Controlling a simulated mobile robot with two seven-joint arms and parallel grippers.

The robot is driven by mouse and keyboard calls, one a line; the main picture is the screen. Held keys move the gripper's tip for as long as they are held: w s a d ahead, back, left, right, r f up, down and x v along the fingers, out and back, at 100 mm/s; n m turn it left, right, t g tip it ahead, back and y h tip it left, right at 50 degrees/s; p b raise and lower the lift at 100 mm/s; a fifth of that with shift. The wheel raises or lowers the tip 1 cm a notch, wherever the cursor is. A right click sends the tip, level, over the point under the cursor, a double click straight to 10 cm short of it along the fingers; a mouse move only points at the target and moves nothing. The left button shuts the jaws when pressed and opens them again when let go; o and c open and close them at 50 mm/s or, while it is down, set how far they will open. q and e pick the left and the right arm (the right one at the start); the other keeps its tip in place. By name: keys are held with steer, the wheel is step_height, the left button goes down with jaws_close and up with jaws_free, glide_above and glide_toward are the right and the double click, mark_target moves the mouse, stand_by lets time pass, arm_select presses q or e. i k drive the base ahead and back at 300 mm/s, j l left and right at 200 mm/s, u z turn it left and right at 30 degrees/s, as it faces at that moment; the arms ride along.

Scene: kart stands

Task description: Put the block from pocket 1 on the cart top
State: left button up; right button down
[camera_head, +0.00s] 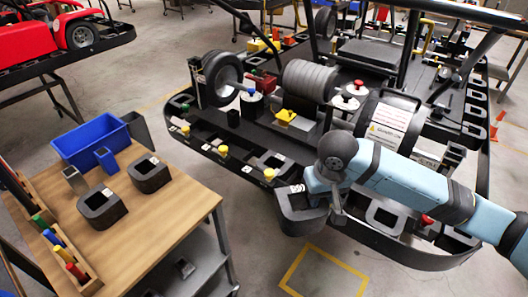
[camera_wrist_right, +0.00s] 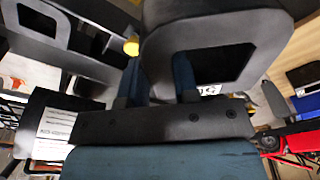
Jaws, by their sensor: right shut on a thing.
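My right gripper (camera_head: 316,190) is shut on a dark grey block (camera_head: 292,216) with a squarish opening. It holds the block in the air at the outer edge of the kart frame. In the right wrist view the block (camera_wrist_right: 258,28) fills the upper middle, between and beyond the blue fingers (camera_wrist_right: 158,78). The cart top (camera_head: 165,205) is the wooden surface at the left, with two similar dark blocks (camera_head: 101,207) (camera_head: 150,174) on it. Pockets (camera_head: 270,160) run along the kart's edge; their numbers are not readable. My left gripper is not in view.
A blue bin (camera_head: 90,140), a small blue box (camera_head: 106,160) and a grey box (camera_head: 75,180) stand at the cart's back. A rack with coloured handles (camera_head: 58,248) lines its left edge. Bare cart top lies at the front right. Floor separates cart and kart.

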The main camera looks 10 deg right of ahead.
mark_target(136, 243)
steer(key=u, duration=1.15)
steer(key=l+u, duration=0.2)
steer(key=u, duration=0.15)
steer(key=l+u, duration=0.2)
steer(key=u, duration=0.15)
steer(key=k+l, duration=0.1)
steer(key=l, duration=0.5)
